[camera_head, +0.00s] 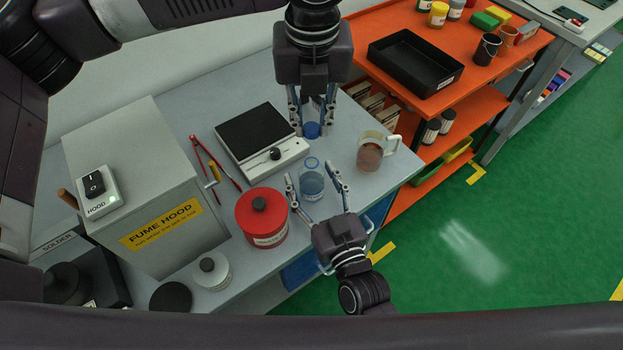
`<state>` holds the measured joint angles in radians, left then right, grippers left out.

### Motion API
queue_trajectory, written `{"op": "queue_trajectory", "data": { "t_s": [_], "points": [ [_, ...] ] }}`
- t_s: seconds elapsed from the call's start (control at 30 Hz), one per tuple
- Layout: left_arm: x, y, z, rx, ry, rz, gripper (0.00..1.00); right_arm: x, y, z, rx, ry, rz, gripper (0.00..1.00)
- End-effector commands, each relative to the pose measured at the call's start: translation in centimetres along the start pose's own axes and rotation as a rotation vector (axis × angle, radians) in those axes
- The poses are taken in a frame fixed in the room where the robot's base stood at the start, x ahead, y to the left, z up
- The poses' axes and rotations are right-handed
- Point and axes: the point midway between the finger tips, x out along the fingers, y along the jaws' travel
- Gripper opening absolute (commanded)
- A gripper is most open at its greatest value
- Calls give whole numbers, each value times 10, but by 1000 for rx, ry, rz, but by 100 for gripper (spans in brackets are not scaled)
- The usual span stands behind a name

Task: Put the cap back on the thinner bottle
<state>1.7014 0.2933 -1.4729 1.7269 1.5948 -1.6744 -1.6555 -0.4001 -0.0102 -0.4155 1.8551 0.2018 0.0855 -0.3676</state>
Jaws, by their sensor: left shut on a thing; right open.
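The thinner bottle (311,186) is clear with blue liquid in it. It stands upright on the bench, its round mouth uncovered at the top. The blue cap (312,131) is between the fingertips of my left gripper (312,127), which is shut on it and points down. In the picture the cap is just above the bottle's mouth, apart from it. My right gripper (313,177) comes from the front with its fingers spread open, one on each side of the bottle. I cannot tell whether either finger touches the glass.
A jug (370,155) with brown contents stands to the right. A red can (261,222) is at the lower left, and a hot plate (270,165) is left of the cap. An orange cart (475,75) stands at the right.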

Motion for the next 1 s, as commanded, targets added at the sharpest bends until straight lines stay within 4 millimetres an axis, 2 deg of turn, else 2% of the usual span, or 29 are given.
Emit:
{"op": "queue_trajectory", "data": {
  "t_s": [0.37, 0.9, 1.0],
  "points": [
    [0, 0, 0, 0, 0, 0, 13, 4, 0, 0, 0, 0, 0, 59],
    [0, 0, 0, 0, 0, 0, 13, 4, 0, 0, -1, 0, 0, 0],
    [0, 0, 0, 0, 0, 0, 13, 4, 0, 0, 0, 0, 0, 0]
  ]
}}
